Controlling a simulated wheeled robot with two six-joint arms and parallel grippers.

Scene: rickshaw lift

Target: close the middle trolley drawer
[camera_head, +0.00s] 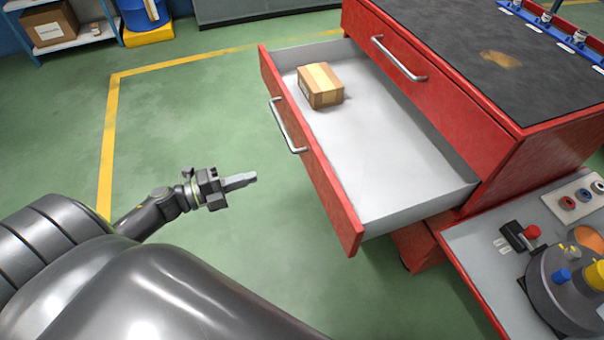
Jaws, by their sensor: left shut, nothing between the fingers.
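The red trolley (487,132) stands at the right. Its middle drawer (400,190) is pulled far out toward the left, with a light grey inside and a silver bar handle (287,126) on its red front. A small cardboard box (320,86) lies in the drawer near its far front corner. My left gripper (240,181) is shut and empty, left of the drawer front and apart from it, lower in the picture than the handle. My right gripper is not in view.
The top drawer, with its handle (398,60), is closed. A shelf with a box (47,25) and a yellow-blue container (145,20) stand at the back left. Green floor left of the drawer is free.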

